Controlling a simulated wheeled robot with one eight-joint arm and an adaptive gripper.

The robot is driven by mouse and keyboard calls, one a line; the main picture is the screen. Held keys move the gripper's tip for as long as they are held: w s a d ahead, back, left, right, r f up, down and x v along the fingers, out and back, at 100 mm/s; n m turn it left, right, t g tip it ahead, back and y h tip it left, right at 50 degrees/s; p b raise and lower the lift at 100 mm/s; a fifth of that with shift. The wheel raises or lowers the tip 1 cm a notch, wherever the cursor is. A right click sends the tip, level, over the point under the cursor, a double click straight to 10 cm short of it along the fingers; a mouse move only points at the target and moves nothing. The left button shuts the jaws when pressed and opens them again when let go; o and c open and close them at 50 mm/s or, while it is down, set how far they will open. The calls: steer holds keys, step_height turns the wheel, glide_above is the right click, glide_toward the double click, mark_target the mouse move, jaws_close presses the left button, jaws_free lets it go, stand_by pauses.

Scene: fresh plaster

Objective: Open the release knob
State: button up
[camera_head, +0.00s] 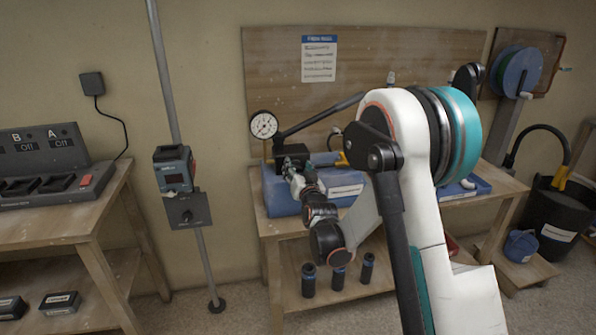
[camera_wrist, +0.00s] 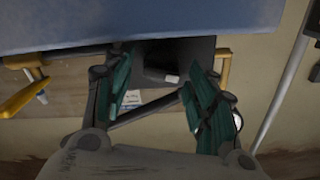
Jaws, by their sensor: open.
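The pump (camera_head: 280,192) stands on the middle bench, with a blue tank, a black block (camera_head: 291,153), a round gauge (camera_head: 263,125) and a long dark lever (camera_head: 322,114). I cannot clearly make out the release knob in the head view; my gripper (camera_head: 293,172) is in front of the block and covers part of it. In the wrist view my gripper (camera_wrist: 158,64) is open, its two green fingers on either side of the dark block (camera_wrist: 178,52). A small pale-tipped piece (camera_wrist: 171,78) shows between them and may be the knob. I see no clear contact.
The blue tank wall (camera_wrist: 60,25) lies close beyond the fingers. A pole (camera_head: 166,75) with a teal device (camera_head: 173,170) stands to the left. A control box (camera_head: 45,165) sits on the left bench. Several black cylinders (camera_head: 338,280) stand on the lower shelf.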

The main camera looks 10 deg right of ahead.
steer(key=shift+c, duration=0.3)
steer(key=c, duration=0.9)
steer(key=shift+a+n, duration=0.1)
steer(key=shift+n, duration=1.8)
steer(key=o, duration=1)
steer(key=shift+c, duration=0.2)
steer(key=s, duration=1.2)
